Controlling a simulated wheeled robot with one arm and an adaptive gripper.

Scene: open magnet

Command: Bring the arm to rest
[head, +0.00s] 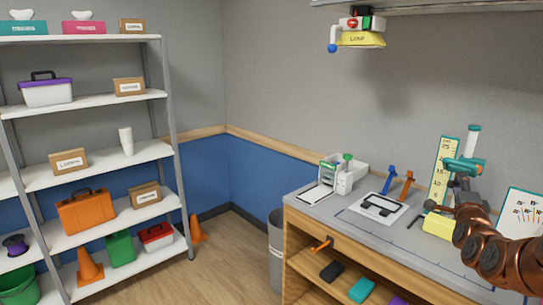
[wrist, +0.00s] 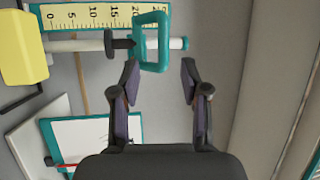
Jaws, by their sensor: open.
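My gripper (wrist: 159,67) is open, with its two dark fingers apart and nothing held between them. In the head view my copper-coloured arm (head: 487,250) reaches in from the right over the workbench (head: 345,222); the gripper end (head: 438,207) is small and dark there. A teal square frame (wrist: 139,40) on a pale rod shows just beyond the fingertips in the wrist view, nearer the left finger. I cannot tell the gap to it. In the head view this teal part (head: 465,168) sits high on an upright stand.
A yellow block (head: 438,225) stands beside the arm, in front of a yellow ruler board (head: 443,160). A white board (head: 522,212) leans at the right.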

